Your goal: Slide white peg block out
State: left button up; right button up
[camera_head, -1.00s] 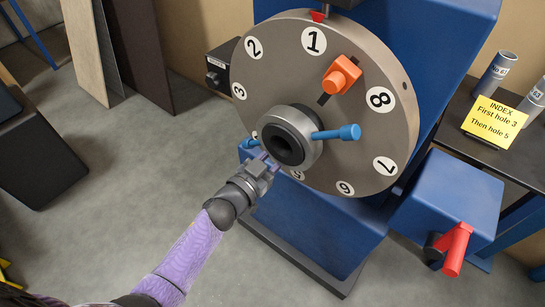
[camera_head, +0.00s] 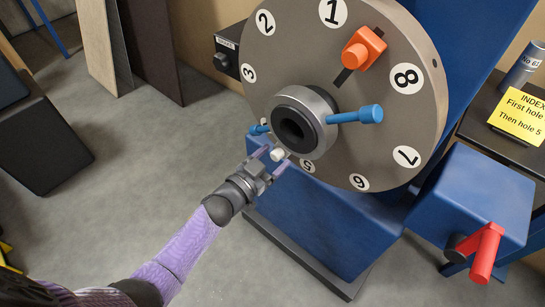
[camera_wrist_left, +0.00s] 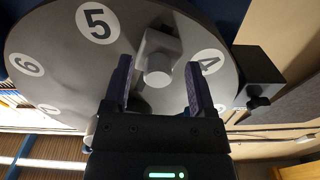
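The white peg block (camera_wrist_left: 160,52) sits on the face of the grey numbered dial (camera_wrist_left: 60,75), between the 5 and the 4 in the left wrist view, with its round end toward the camera. In the head view only a small white part of it (camera_head: 278,154) shows beside the 5. My left gripper (camera_head: 271,160) is at the lower left of the dial. Its two purple fingers stand apart, one on each side of the block in the wrist view (camera_wrist_left: 159,80). I see no clear contact with the block. My right gripper is not in view.
A dark hub (camera_head: 300,122) with blue handles (camera_head: 368,114) sticks out above my left gripper. An orange block (camera_head: 363,48) sits in a dial slot at upper right. A blue box with a red crank (camera_head: 486,252) stands lower right. A yellow index card (camera_head: 528,117) is at right.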

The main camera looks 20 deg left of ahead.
pick_arm(q)
jog(key=shift+r, duration=0.1)
jog(key=shift+s, duration=0.15)
jog(key=p+v, duration=0.3)
jog(key=v, duration=0.6)
jog(key=shift+s+a, duration=0.15)
jog(key=shift+s, duration=0.1)
